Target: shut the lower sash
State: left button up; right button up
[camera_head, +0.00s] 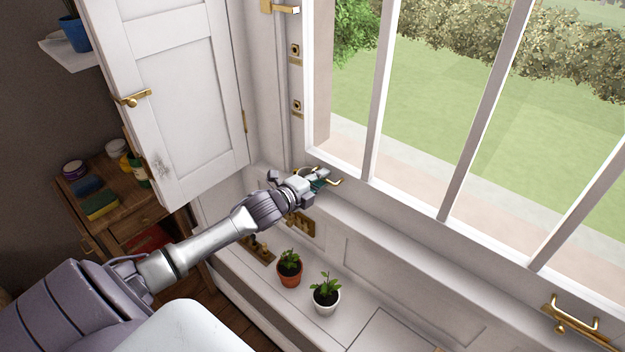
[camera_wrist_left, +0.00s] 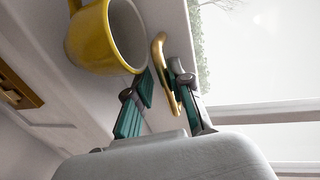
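The lower sash (camera_head: 443,217) is a white framed window pane with upright bars, above a white sill. A brass lift handle (camera_head: 336,182) sits at its lower left, and a second brass handle (camera_head: 575,309) at its lower right. My left gripper (camera_head: 322,180) is at the left handle. In the left wrist view its teal-padded fingers (camera_wrist_left: 160,82) are apart, with the brass handle (camera_wrist_left: 159,50) between them, nearer the right finger. I cannot tell whether they touch it. How far the sash stands open is unclear. My right gripper is out of view.
A yellow mug (camera_wrist_left: 88,38) is close beside the left finger. Two potted plants, one in terracotta (camera_head: 289,273) and one in white (camera_head: 325,298), stand below the sill. A white shutter door (camera_head: 180,95) is at left. Brass fittings (camera_head: 296,107) line the window jamb.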

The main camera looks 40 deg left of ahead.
pick_arm(q)
jog(key=d+v, duration=0.1)
jog(key=v, duration=1)
jog(key=shift+s+a, duration=0.45)
jog(key=shift+r, duration=0.1)
jog(key=s+d+f+n+g+y, duration=0.2)
jog(key=s+d+f+n+g, duration=0.3)
jog(key=s+d+f+n, duration=0.35)
jog(key=s+d+f+n+g, duration=0.2)
jog(key=s+d+n+g, duration=0.55)
jog(key=s+d, duration=0.55)
notch_tip(320, 180, down, 24)
jog(key=s+a+p, duration=0.2)
jog(key=s, duration=0.1)
jog(key=s+a+f+g+p, duration=0.1)
jog(key=s+a+f+g, duration=0.1)
jog(key=s+f, duration=1.3)
jog(key=shift+s+a+h, duration=0.3)
jog(key=shift+s+a, duration=0.4)
jog(key=shift+s, duration=0.2)
